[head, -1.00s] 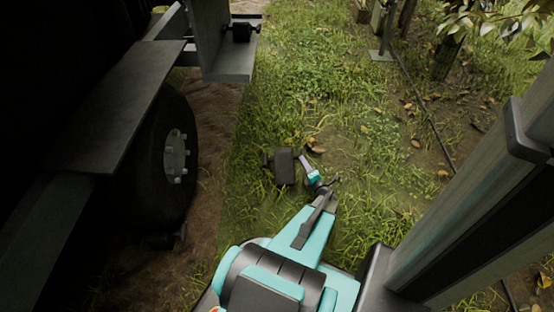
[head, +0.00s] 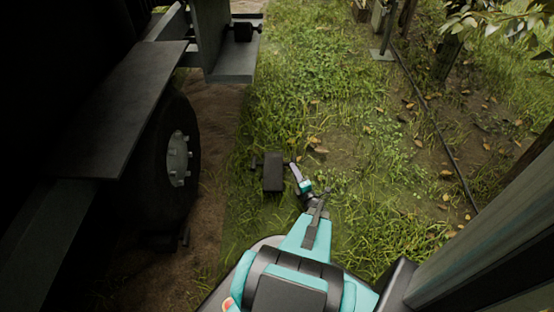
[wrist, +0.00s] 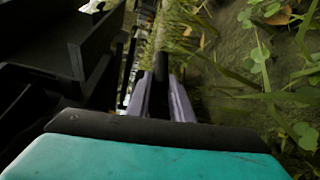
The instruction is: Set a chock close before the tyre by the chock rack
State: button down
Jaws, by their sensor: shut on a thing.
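The dark tyre (head: 165,165) with a grey hub stands at the left in the head view, under a flat fender. The chock rack (head: 232,66) is a grey bracket beyond it, with a dark block (head: 243,33) on it. My gripper (head: 296,172) is shut on a dark chock (head: 273,173), which is over the grass to the right of the tyre, clearly apart from it. In the wrist view, the fingers (wrist: 163,98) close around a dark bar (wrist: 161,70). The chock's dark body (wrist: 65,65) fills the left there. Its height above the ground is unclear.
Another dark chock-like piece (head: 168,240) lies at the tyre's near side. A bare dirt strip (head: 215,130) runs beside the tyre, with grass to its right. A dark hose (head: 435,120) and posts (head: 383,40) stand farther right.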

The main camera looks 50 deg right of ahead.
jog(key=shift+w+r, duration=0.1)
jog(key=shift+w, duration=0.1)
jog(key=shift+w+d, duration=0.15)
jog(key=shift+d, duration=0.05)
jog(key=w+d+b, duration=0.1)
jog(key=w+d, duration=0.1)
jog(key=d, duration=0.2)
jog(key=w+d+f+b, duration=0.1)
jog(key=w+d+b, duration=0.1)
jog(key=w+d, duration=0.1)
jog(key=w+d+b, duration=0.1)
jog(key=w+d, duration=0.2)
jog(key=d, duration=0.1)
jog(key=shift+d+f+b, duration=0.3)
jog(key=shift+d+b, duration=0.05)
jog(key=shift+w+d+r, duration=0.1)
jog(key=shift+w+d, duration=0.3)
jog(key=shift+d, duration=0.05)
jog(key=shift+f+b, duration=1.25)
jog(key=shift+f, duration=0.55)
jog(key=c, duration=1.6)
grip_release()
jog(key=shift+f, duration=0.15)
jog(key=shift+o, duration=0.2)
